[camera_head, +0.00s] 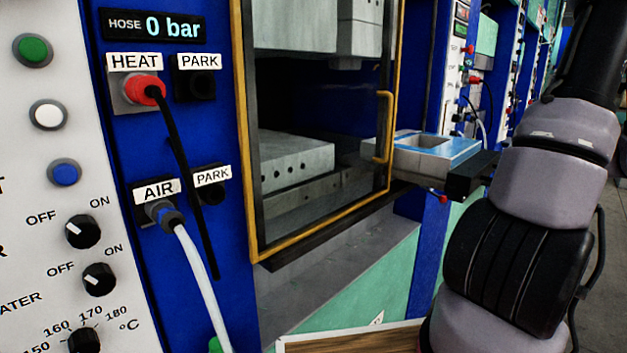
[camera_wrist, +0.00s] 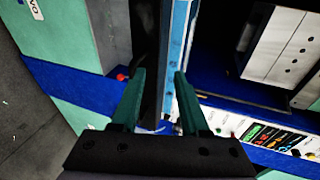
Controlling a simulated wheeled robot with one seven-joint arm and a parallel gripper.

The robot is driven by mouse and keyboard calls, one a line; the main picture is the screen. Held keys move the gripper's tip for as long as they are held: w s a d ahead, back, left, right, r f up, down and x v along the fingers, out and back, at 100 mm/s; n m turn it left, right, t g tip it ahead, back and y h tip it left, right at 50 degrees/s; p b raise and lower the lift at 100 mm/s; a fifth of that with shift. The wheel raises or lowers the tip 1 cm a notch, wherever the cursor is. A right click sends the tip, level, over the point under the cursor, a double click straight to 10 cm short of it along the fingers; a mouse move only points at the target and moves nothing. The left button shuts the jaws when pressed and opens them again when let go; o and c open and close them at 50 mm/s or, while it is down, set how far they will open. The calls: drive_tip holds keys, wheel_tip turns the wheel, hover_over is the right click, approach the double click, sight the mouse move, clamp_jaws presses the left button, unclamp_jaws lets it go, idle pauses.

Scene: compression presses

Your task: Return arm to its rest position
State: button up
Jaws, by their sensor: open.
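My arm rises along the right side of the head view, a grey and black column standing in front of the row of presses. In the wrist view my gripper (camera_wrist: 159,74) shows two dark green fingers held apart with nothing gripped between them. A blue and grey press part lies beyond the fingertips. In the head view the fingers cannot be made out; the arm hides part of what lies behind it.
A press with a yellow-framed glass door (camera_head: 388,120) stands left of my arm. A blue-edged block with a recess (camera_head: 455,152) juts out beside the door, close to the arm. The red HEAT plug (camera_head: 145,88) and AIR hose (camera_head: 190,250) are on the left panel. Floor shows at far right.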

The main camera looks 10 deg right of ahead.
sight(472, 175)
drive_tip(key=a+r+n+g, duration=0.1)
drive_tip(key=a, duration=0.2)
drive_tip(key=w+a+r+g+y, duration=0.1)
drive_tip(key=a, duration=0.3)
drive_tip(key=w+a+r+n+g, duration=0.1)
drive_tip(key=a+r+g, duration=0.1)
drive_tip(key=a, duration=0.2)
drive_tip(key=shift+w+a+n+y, duration=0.15)
drive_tip(key=shift+a+n+y, duration=0.05)
drive_tip(key=shift+n+y, duration=0.1)
drive_tip(key=s+a+r+n+h, duration=0.2)
drive_tip(key=s+a+r+h, duration=0.1)
drive_tip(key=a, duration=0.9)
drive_tip(key=s+a+r+n+g+h, duration=0.1)
drive_tip(key=s+a+r+n+h, duration=0.2)
drive_tip(key=a, duration=0.9)
drive_tip(key=s+r, duration=0.3)
drive_tip(key=s, duration=0.1)
drive_tip(key=shift+r+h, duration=0.2)
drive_tip(key=shift+h, duration=0.2)
